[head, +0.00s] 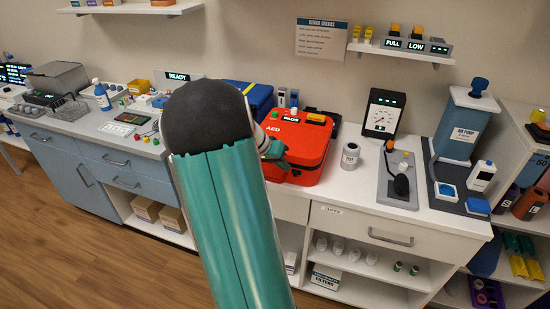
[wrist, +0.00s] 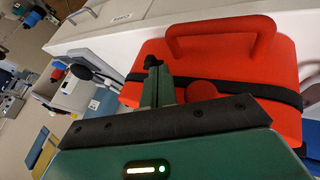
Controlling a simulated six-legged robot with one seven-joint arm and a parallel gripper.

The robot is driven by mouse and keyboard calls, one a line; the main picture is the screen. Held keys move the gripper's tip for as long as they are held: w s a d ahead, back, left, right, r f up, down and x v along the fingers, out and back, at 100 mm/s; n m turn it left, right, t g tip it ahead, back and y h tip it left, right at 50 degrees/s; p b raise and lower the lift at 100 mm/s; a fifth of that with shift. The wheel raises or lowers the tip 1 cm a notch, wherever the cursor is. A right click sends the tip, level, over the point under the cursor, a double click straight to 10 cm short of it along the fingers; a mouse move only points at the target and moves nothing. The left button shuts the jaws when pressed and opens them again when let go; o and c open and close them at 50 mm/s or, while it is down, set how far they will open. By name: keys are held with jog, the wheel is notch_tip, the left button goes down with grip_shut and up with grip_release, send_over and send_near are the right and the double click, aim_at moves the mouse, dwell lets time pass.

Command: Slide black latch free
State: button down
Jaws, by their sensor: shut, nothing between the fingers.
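A red AED case (head: 311,151) stands on the white counter. In the wrist view the case (wrist: 225,65) shows its red handle (wrist: 222,24), and a black band (wrist: 272,92) runs across it. A red round knob (wrist: 203,91) shows in front of the band. My gripper (head: 284,156) is at the left front of the case. In the wrist view my gripper (wrist: 153,66) is shut and empty, its dark tips overlapping the case's left part near the band. I cannot tell whether they touch it. I cannot single out a black latch; the tips and my wrist hide part of the band.
Right of the case are a white canister (head: 350,156), a gauge (head: 383,115), a grey plate with a black lever (head: 402,184), and a blue air pump (head: 462,127). A blue case (head: 254,96) stands behind my arm. A counter edge and drawer (head: 370,227) lie below.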

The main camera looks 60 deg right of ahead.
jog(key=shift+s+d+f, duration=0.25)
jog(key=shift+f, duration=0.25)
jog(key=shift+s, duration=0.15)
